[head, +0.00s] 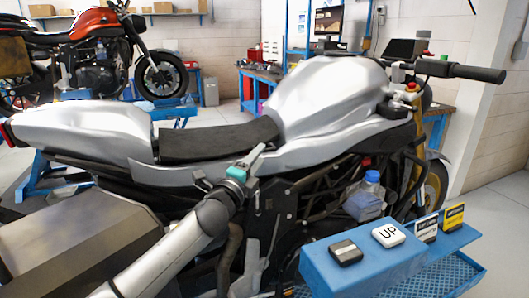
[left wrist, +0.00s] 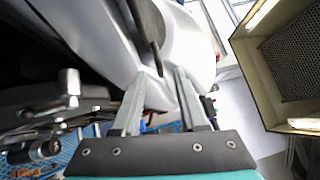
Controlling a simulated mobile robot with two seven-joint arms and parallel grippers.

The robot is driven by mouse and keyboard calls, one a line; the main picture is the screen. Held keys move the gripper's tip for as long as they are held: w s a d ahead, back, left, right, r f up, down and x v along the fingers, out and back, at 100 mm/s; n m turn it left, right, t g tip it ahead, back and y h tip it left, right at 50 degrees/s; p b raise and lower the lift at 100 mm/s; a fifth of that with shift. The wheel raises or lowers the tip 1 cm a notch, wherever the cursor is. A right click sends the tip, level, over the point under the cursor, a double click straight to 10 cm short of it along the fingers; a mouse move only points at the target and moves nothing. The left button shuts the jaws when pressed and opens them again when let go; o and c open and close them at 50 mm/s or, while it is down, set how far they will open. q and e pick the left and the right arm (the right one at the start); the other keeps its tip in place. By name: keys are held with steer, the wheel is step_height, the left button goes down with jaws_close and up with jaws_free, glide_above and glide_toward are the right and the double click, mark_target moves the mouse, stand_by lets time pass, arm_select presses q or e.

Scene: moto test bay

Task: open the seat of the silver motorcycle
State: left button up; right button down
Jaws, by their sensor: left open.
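The silver motorcycle (head: 325,90) stands across the head view, its handlebar to the right and its tail to the left. Its black seat (head: 205,142) lies between the silver tank and the silver tail cover (head: 85,122). The seat looks down flat, with no visible gap under it. My left gripper (head: 262,150) is at the bike's near side, just below the front part of the seat. In the left wrist view the gripper (left wrist: 160,80) has its two fingers apart, with silver bodywork (left wrist: 200,30) beyond them. I cannot tell whether they touch it. My right gripper is not in view.
A blue tray (head: 360,270) at the front right holds a white "UP" button (head: 388,235), a dark button and small signs. A blue-capped bottle (head: 367,195) stands behind it. A red motorcycle (head: 95,50) is on a lift at the back left. Clear floor lies at far right.

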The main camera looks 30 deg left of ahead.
arm_select(q)
steer(key=shift+w+r+b, duration=0.15)
steer(key=shift+w+b, duration=0.05)
steer(key=shift+w, duration=0.85)
steer(key=shift+w+r+b, duration=0.15)
steer(key=shift+w, duration=0.9)
steer(key=shift+c, duration=0.4)
steer(key=shift+a, duration=0.1)
steer(key=c, duration=0.6)
steer(key=shift+r, duration=0.1)
